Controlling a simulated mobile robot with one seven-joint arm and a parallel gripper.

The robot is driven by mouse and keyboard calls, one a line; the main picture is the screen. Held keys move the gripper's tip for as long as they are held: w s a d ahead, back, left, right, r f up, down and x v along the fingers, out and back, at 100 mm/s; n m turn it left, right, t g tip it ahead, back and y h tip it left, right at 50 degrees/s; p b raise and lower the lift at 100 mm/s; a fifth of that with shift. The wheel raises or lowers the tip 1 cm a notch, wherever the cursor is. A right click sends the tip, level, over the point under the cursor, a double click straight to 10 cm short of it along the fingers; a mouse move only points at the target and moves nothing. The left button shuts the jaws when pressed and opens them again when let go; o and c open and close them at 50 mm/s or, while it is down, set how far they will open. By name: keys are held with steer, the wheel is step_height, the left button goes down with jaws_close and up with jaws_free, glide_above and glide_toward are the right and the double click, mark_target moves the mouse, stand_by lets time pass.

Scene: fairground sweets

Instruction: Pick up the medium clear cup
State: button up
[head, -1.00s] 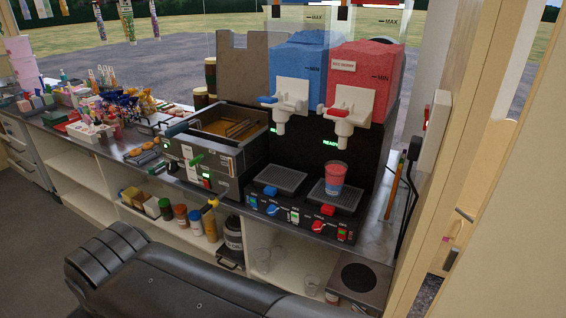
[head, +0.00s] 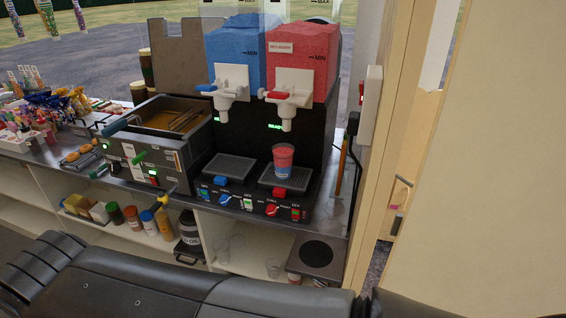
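Clear cups stand on the lower shelf under the slush machine. One clear cup (head: 222,252) is at the left of this shelf section, with another clear cup (head: 237,243) close behind it. A further clear cup (head: 273,267) stands to the right, near the dark round plate. I cannot tell from this view which of them is the medium one. A cup with red slush (head: 283,160) stands on the right drip tray of the machine. My gripper is not in view; only dark parts of my own body cross the bottom of the picture.
The slush machine (head: 270,110) with blue and red tanks stands on the counter above the cups. A fryer (head: 150,150) is to its left. Bottles (head: 148,222) and a dark oil drum (head: 190,228) stand left on the shelf. A box with a round plate (head: 318,255) is right.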

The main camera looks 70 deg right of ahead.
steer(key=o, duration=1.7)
